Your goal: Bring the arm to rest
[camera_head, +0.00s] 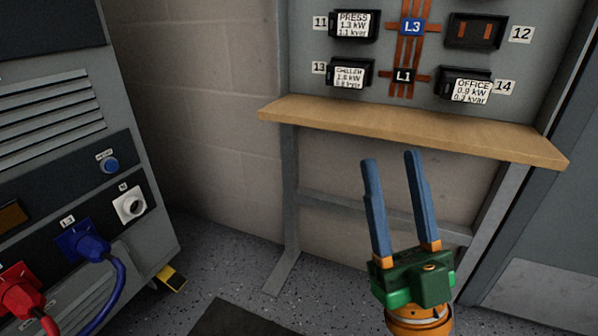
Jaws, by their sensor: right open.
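My right gripper (391,160) is in the lower right of the head view, in front of the wooden shelf's underside and the wall. Its two long blue fingers point up and stand apart, with nothing between them. Its green body and orange wrist show below the fingers. The fingertips appear below the shelf's front edge in the picture. My left gripper is not in view.
A wooden shelf (400,128) on grey legs runs below a panel with labelled modules (352,75) and copper bars. A grey cabinet (60,150) at left has a blue plug (85,245), a red plug (20,290) and a white socket (130,204).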

